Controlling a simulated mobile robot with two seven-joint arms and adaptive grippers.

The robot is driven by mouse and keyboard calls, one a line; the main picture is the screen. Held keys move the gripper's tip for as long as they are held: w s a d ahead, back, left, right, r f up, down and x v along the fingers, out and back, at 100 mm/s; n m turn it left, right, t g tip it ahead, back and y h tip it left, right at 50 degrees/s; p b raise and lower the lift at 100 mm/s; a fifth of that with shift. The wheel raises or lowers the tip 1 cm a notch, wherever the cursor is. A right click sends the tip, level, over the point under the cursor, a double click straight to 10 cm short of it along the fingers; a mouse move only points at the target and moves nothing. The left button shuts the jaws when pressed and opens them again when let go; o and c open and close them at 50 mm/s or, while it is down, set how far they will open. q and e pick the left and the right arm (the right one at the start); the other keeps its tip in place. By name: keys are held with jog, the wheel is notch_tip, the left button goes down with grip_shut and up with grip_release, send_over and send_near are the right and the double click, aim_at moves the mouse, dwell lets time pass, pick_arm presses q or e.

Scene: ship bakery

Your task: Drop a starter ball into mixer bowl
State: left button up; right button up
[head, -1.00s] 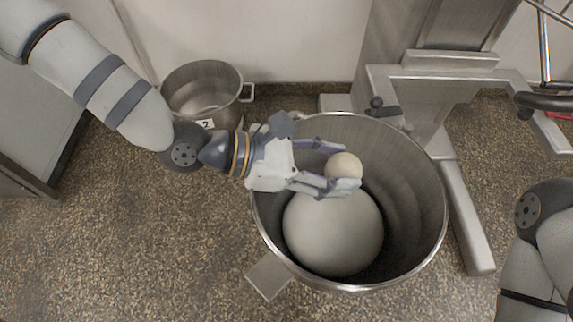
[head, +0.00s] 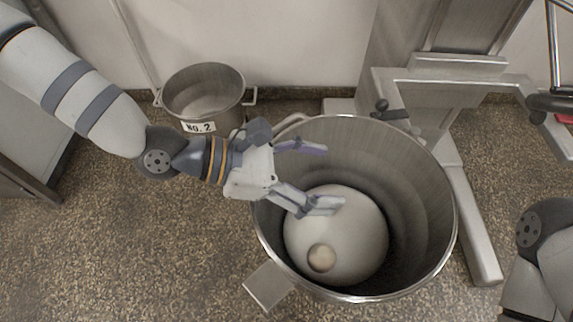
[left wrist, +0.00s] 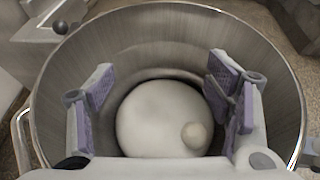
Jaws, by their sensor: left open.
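The mixer bowl (head: 425,205) is a large steel bowl in the middle of the head view. A big pale dough mass (head: 350,225) lies inside it. The small starter ball (head: 321,258) is inside the bowl, over the front part of the dough; I cannot tell if it touches the dough. It also shows in the left wrist view (left wrist: 194,136). My left gripper (head: 327,177) is open and empty above the bowl's left part, apart from the ball. The left wrist view shows its purple finger pads spread wide. My right gripper is out of view.
A smaller steel pot (head: 203,92) labelled No. 2 stands on the floor behind and left of the bowl. The mixer's steel frame (head: 440,75) stands behind and right of the bowl. Speckled floor (head: 130,250) at the left front is clear.

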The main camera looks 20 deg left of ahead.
pick_arm(q)
jog(key=v, duration=0.9)
